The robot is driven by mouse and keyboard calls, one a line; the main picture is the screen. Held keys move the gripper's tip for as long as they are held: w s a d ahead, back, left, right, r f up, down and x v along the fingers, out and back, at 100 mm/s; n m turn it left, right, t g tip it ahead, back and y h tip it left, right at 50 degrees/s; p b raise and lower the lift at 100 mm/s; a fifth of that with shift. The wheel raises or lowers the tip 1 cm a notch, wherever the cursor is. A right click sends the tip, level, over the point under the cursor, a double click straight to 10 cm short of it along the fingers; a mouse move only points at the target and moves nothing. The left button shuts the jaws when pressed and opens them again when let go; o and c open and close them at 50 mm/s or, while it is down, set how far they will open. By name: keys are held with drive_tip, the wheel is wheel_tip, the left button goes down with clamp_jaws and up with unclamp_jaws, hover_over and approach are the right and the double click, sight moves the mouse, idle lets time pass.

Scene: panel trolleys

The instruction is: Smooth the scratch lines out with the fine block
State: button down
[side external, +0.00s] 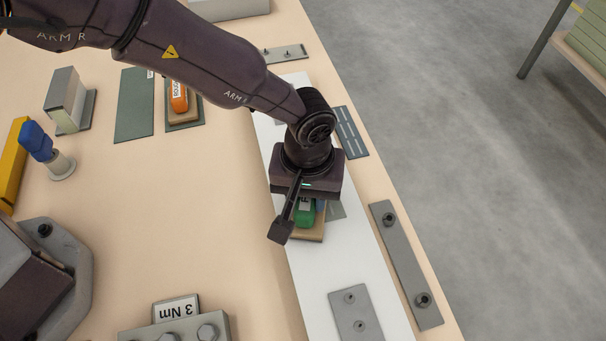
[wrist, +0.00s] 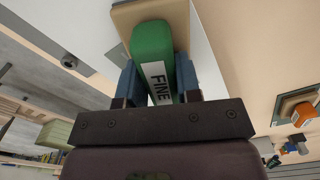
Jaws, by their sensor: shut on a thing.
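The fine block is a green grip on a tan base (side external: 305,217). In the wrist view its green grip (wrist: 153,45) bears a white FINE label. My gripper (side external: 307,203) is shut on the green grip, with one blue finger on each side in the wrist view (wrist: 158,85). The block is over the long white panel (side external: 362,262); I cannot tell whether its base touches it. A grey patch (side external: 336,210) shows just right of the block, partly hidden by my gripper. I cannot make out scratch lines; the block and gripper hide part of the panel.
An orange-gripped block (side external: 179,97) rests on a dark pad at left, beside a flat green-grey mat (side external: 134,106). A grey plate with two knobs (side external: 355,313) lies on the panel. A grey bar (side external: 406,264) and a slotted dark plate (side external: 351,132) lie along the bench's right side.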

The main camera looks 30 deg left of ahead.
drive_tip(key=shift+s+d, duration=0.35)
drive_tip(key=shift+s, duration=0.2)
drive_tip(key=shift+w+r, duration=0.2)
drive_tip(key=shift+r, duration=2.4)
